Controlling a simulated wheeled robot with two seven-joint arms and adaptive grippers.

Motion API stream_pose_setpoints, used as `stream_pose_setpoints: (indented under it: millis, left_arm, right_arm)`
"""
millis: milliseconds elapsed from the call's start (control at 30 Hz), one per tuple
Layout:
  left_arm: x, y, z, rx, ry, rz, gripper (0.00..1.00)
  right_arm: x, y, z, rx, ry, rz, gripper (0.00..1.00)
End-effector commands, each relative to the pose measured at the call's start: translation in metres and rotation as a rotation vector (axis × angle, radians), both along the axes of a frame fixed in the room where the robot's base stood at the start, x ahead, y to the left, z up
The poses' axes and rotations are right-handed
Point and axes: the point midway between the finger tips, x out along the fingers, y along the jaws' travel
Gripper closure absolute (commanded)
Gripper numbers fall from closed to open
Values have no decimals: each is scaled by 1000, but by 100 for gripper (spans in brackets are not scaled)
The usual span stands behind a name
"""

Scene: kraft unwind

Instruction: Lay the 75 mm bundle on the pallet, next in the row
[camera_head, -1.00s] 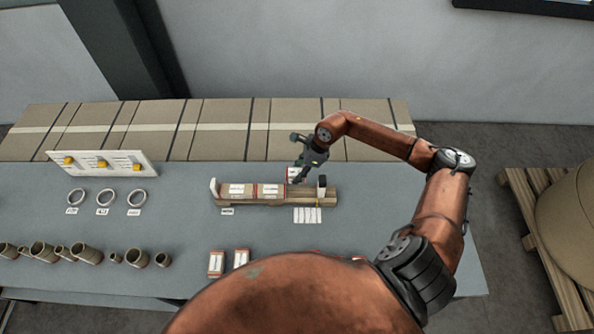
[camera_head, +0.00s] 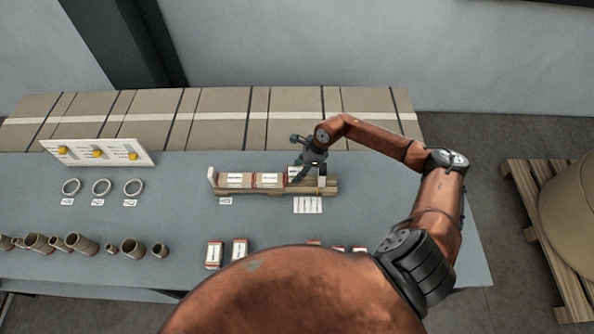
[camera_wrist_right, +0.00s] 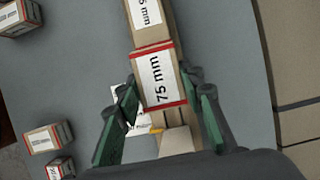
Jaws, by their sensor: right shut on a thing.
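The 75 mm bundle (camera_wrist_right: 158,78), a kraft block with red bands and a white label, is between the green fingers of my right gripper (camera_wrist_right: 165,108). In the head view the bundle (camera_head: 294,174) is partly hidden by my right gripper (camera_head: 307,172). It is at the right end of a row on the narrow wooden pallet (camera_head: 326,188), close beside another bundle (camera_head: 268,180). I cannot tell whether the held bundle bears fully on the pallet. My left gripper is not in view.
More banded bundles (camera_head: 214,254) stand at the table's front, some partly hidden by my arm. Rings (camera_head: 102,187) and cardboard tubes (camera_head: 88,245) are on the left. A white sign board (camera_head: 98,153) stands behind them. Large wrapped boxes (camera_head: 225,115) line the back.

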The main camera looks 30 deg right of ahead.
Motion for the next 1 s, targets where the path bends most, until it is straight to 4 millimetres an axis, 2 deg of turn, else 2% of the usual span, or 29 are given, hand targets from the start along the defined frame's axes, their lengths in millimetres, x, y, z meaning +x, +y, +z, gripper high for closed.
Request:
stream_pose_setpoints:
  millis: [467, 1000]
  left_arm:
    - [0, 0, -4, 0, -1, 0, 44]
    - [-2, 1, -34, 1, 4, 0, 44]
  right_arm:
    - [0, 0, -4, 1, -1, 0, 98]
    - [1, 1, -37, 6, -2, 0, 98]
